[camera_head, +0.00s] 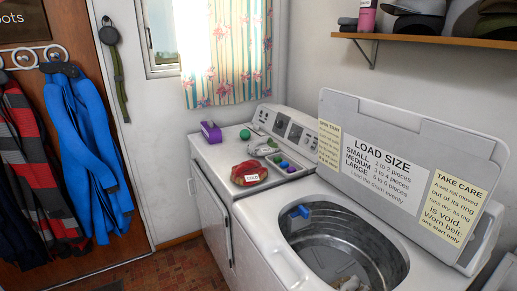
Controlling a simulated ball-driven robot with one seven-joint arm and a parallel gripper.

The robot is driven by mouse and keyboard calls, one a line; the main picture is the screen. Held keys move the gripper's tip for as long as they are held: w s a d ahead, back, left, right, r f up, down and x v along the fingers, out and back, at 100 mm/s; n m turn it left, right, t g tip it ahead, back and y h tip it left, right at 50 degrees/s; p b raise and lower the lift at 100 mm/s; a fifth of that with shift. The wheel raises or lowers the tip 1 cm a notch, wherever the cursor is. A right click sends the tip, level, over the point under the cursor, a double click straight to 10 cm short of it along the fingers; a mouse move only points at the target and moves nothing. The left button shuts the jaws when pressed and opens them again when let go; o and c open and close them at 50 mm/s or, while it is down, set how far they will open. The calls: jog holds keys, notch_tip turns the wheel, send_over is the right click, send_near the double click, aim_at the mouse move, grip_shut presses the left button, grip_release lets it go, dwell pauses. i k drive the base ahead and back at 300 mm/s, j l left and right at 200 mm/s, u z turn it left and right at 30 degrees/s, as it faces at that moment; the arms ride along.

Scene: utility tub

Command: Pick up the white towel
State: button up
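I cannot single out the white towel for certain. A small crumpled pale grey-white item (262,147) lies on top of the left part of the machine, near the control panel. Another pale crumpled item (348,284) shows low in the open drum, cut off by the bottom edge of the picture. Either may be cloth; they are too small to tell. My gripper is not in view.
The open washing tub (287,220) has a blue item (299,211) at its rim. Its raised lid (420,128) stands behind. A red item (249,173), a purple box (211,131) and a green ball (245,134) sit on the left top. Jackets (88,140) hang left.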

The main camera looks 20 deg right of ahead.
aim_at(263, 145)
jog(key=i+j, duration=0.15)
jog(key=j, duration=0.2)
jog(key=i+j, duration=0.15)
jog(key=j, duration=0.15)
jog(key=i+j+z, duration=0.1)
jog(key=j, duration=0.25)
jog(key=i+j, duration=0.2)
jog(key=j, duration=0.15)
jog(key=i+j, duration=0.15)
jog(key=j, duration=0.2)
jog(key=z, duration=0.05)
